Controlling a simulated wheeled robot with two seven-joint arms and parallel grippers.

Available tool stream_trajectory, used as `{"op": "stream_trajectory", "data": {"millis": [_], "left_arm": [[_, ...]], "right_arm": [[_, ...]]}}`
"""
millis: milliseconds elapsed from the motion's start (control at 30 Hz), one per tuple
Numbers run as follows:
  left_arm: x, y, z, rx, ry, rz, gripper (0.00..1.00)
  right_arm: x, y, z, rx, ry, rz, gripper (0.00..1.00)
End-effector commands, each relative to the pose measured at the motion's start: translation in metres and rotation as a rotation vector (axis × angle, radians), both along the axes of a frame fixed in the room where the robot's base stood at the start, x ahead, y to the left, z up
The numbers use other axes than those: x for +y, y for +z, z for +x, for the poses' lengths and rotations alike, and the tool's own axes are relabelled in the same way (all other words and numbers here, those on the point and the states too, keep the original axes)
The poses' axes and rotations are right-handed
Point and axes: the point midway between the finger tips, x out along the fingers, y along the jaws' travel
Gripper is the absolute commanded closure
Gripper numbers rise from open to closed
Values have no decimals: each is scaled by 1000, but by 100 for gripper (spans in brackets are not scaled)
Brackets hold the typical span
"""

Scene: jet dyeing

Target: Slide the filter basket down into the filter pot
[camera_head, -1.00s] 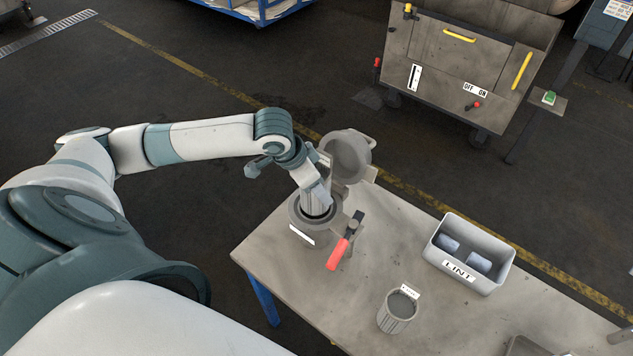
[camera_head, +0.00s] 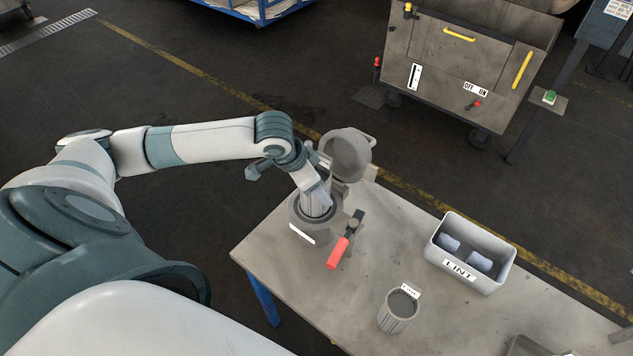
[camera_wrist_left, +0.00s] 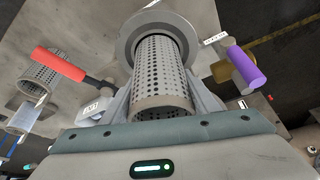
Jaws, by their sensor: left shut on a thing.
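The filter pot (camera_head: 299,230) is a grey round pot with a white label, standing near the table's far left corner. Its round lid (camera_head: 346,156) is swung open behind it. My left gripper (camera_head: 318,193) is shut on the filter basket (camera_head: 312,206), above the pot's mouth. In the left wrist view the basket (camera_wrist_left: 160,75) is a perforated metal cylinder. Its far end is inside the ring of the pot (camera_wrist_left: 135,30), and much of its perforated wall still shows outside. The basket's depth inside the pot is hidden. My right gripper is not in view.
A red-handled clamp (camera_head: 338,253) sits at the pot's front right. A second basket (camera_head: 396,318) with a tag stands on the table (camera_head: 300,275). A grey lint bin (camera_head: 460,277) holding two pale pieces stands to the right. A purple handle (camera_wrist_left: 248,66) shows in the wrist view.

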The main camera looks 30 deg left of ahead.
Motion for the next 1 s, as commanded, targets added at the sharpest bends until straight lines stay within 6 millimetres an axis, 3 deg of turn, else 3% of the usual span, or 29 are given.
{"op": "stream_trajectory", "data": {"millis": [1000], "left_arm": [[0, -21, 0, 0, 0, -1, 77]], "right_arm": [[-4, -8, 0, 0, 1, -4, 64]]}}
